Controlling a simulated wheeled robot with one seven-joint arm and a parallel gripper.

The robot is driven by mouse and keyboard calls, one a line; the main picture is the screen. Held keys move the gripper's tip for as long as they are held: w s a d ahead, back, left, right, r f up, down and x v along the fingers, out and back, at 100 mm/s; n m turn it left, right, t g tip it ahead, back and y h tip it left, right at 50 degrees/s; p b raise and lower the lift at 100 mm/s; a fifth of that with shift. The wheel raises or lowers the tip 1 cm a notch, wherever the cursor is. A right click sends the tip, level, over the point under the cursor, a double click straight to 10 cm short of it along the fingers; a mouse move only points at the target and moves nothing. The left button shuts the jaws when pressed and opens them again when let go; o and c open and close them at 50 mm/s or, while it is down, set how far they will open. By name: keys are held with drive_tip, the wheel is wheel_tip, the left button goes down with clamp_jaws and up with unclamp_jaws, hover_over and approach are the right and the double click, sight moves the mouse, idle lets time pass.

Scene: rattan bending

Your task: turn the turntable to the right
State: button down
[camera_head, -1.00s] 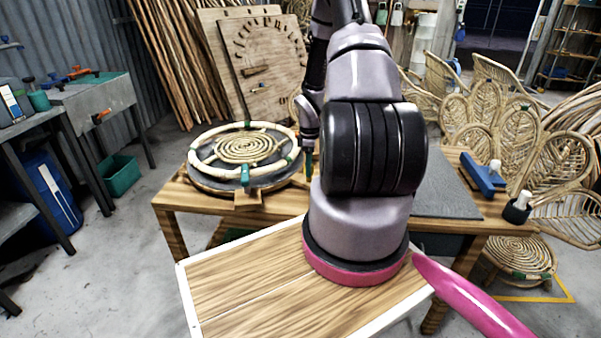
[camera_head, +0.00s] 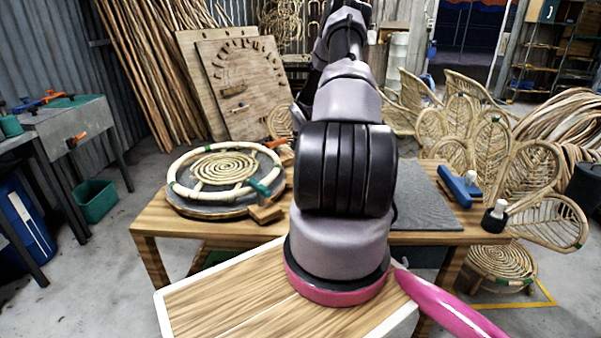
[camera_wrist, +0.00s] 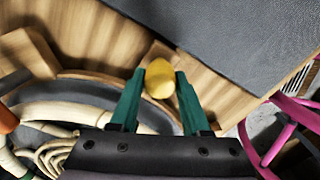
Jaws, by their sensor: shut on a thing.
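The turntable (camera_head: 200,209) is a round dark disc on the left of the wooden table in the head view. A pale rattan ring (camera_head: 172,178) with a spiral coil (camera_head: 222,168) lies on it, with green clips (camera_head: 260,188) on the ring. In the wrist view the turntable's curved edge (camera_wrist: 90,84) shows at lower left. My gripper (camera_wrist: 159,84) has green fingers shut on a yellow knob (camera_wrist: 159,80) beside that edge. How the knob joins the turntable is hard to see. In the head view my arm hides the gripper.
A wooden block (camera_head: 265,213) sits at the turntable's front right edge. A grey mat (camera_head: 420,210) covers the table's right part, with a blue tool (camera_head: 460,186) beside it. Rattan chair backs (camera_head: 480,140) stand behind on the right. A green bin (camera_head: 94,201) is on the floor at left.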

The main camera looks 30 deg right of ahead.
drive_tip(key=shift+w+d+n, duration=0.3)
drive_tip(key=shift+w+d, duration=0.1)
drive_tip(key=shift+w, duration=0.35)
drive_tip(key=shift+w+d+r, duration=0.1)
drive_tip(key=shift+d, duration=0.05)
drive_tip(key=shift+c, duration=1.8)
unclamp_jaws()
drive_tip(key=shift+w, duration=0.1)
wheel_tip(320, 180, up, 11)
drive_tip(key=shift+f, duration=0.2)
